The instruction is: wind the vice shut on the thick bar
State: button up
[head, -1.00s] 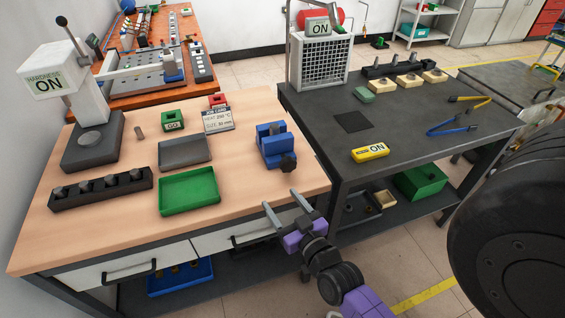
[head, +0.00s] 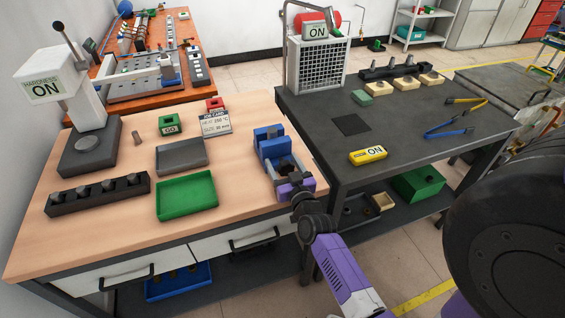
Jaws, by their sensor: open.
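The blue vice (head: 270,143) stands near the right edge of the wooden bench. Its dark handle (head: 286,164) faces the front. My gripper (head: 284,172) is at the vice's front, its open grey fingers on either side of the handle. I cannot tell whether they touch it. Whether a bar sits between the vice jaws is too small to tell. A short grey-brown bar (head: 137,138) stands upright on the bench at the left. Dark pegs or bars also stand in a black rack (head: 98,196); I cannot tell which bar is the thick one.
A green tray (head: 187,196) and a grey tray (head: 181,155) lie left of the vice. A job card (head: 215,123) stands behind them. The hardness tester (head: 85,115) is at the far left. A dark table (head: 410,130) stands across a narrow gap to the right.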

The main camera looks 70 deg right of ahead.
aim_at(287, 172)
jog(key=shift+w+d, duration=0.1)
jog(key=c, duration=1.3)
jog(key=shift+m, duration=1)
jog(key=shift+c, duration=0.2)
jog(key=o, duration=1.3)
jog(key=shift+o, duration=0.2)
jog(key=shift+v, duration=4)
